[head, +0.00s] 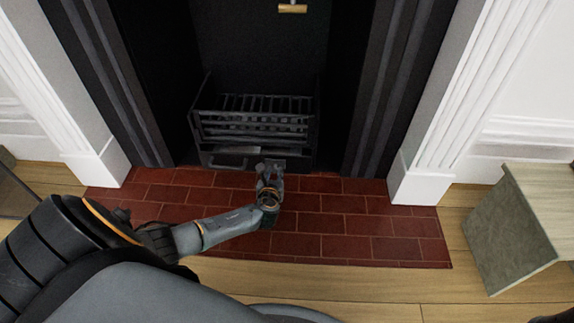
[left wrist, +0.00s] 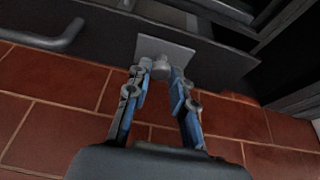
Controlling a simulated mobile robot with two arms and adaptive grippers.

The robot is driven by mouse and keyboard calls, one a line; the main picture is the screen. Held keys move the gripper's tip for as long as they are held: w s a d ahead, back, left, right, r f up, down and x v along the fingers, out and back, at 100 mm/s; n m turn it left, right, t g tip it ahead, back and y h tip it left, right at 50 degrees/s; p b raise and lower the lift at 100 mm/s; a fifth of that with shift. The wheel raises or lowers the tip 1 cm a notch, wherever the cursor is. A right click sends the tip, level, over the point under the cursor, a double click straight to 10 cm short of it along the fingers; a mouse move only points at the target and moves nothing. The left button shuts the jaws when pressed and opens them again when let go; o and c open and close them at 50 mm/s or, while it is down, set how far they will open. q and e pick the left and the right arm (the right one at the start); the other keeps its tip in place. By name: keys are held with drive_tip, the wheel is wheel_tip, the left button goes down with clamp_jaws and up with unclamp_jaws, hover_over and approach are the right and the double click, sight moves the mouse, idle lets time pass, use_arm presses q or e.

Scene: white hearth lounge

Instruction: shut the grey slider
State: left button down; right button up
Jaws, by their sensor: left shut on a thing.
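The grey slider is a light grey plate (left wrist: 178,52) on the dark front panel at the foot of the grate, seen in the left wrist view. A short round grey knob (left wrist: 161,70) sticks out from it. My left gripper (left wrist: 159,76) is shut on this knob, with one finger on each side. In the head view my left gripper (head: 270,172) is at the base of the fireplace, over the back edge of the red tiles, and mostly hides the slider. My right gripper is not in view.
A black barred grate (head: 255,120) stands above the panel. A bar handle (head: 229,162) is to the left of my gripper, also in the left wrist view (left wrist: 65,40). White pillars flank the red tile hearth (head: 350,222). A greenish-grey block-like piece (head: 510,230) stands at right.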

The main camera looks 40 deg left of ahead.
use_arm(q)
drive_tip(key=shift+s+a, duration=0.15)
drive_tip(key=shift+a, duration=0.2)
drive_tip(key=c, duration=1.1)
unclamp_jaws()
drive_tip(key=shift+a, duration=0.1)
drive_tip(key=shift+c, duration=0.2)
drive_tip(key=shift+s, duration=0.15)
drive_tip(key=v, duration=1.2)
